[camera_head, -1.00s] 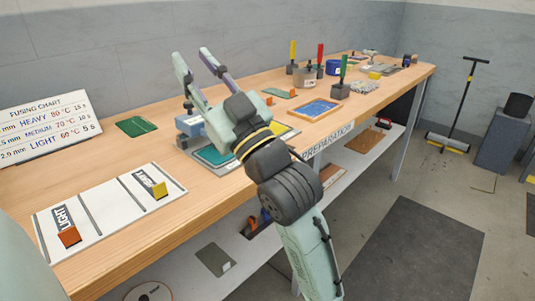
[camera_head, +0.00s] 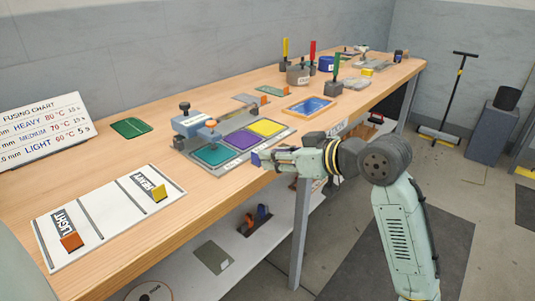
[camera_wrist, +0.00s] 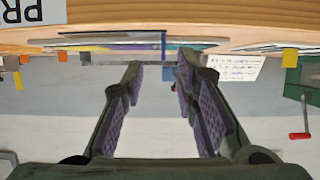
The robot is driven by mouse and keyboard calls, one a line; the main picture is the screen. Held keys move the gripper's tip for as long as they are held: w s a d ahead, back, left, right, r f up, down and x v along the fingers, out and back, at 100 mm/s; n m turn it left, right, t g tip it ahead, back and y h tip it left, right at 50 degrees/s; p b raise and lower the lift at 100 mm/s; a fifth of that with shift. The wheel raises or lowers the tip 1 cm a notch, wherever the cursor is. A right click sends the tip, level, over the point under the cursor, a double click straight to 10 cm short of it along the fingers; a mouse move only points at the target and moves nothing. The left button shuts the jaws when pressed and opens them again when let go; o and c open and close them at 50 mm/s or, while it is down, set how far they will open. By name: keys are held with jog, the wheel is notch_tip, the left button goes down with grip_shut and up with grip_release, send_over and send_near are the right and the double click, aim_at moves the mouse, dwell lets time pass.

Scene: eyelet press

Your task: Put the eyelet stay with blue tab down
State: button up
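A thin upright blue tab (camera_wrist: 164,46) shows nearly edge-on in the wrist view, just beyond my fingertips and closer to the right finger. In the head view a small blue piece (camera_head: 256,159), which looks like the same tab, is at the tip of my gripper (camera_head: 265,157), by the front edge of the grey press base (camera_head: 226,168). I cannot make out the plate of the stay. My gripper also shows in the wrist view (camera_wrist: 155,72), with a gap between its purple-padded fingers and nothing pinched. Whether a finger touches the tab is unclear.
The base bears teal (camera_head: 214,154), purple (camera_head: 240,140) and yellow (camera_head: 266,127) pads, with a blue-grey press (camera_head: 190,123) over its left end. A white board (camera_head: 110,212) with orange and yellow tabs lies left. Bare bench lies between board and base.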

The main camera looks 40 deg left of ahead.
jog(key=p+x, duration=0.1)
jog(key=x, duration=0.3)
jog(key=shift+s+a+r+p, duration=0.1)
jog(key=shift+s+a+p, duration=0.1)
jog(key=shift+a+p, duration=0.15)
jog(key=shift+w+a, duration=0.1)
jog(key=shift+a, duration=0.2)
grip_shut()
